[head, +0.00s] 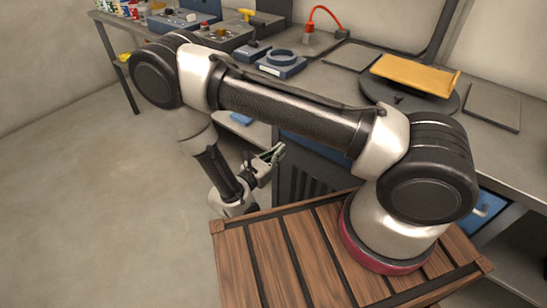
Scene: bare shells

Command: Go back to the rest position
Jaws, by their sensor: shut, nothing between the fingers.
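My gripper (274,153) is in the head view, left of the middle, below my long dark arm link. It hangs in front of the workbench (500,62), below the level of its top. Its fingers look shut and hold nothing that I can see. It is small in the view and partly dark against the bench front. No separate object of the task is in view.
A wooden slatted platform (270,255) lies under my arm's base. The floor (80,190) at left is clear.

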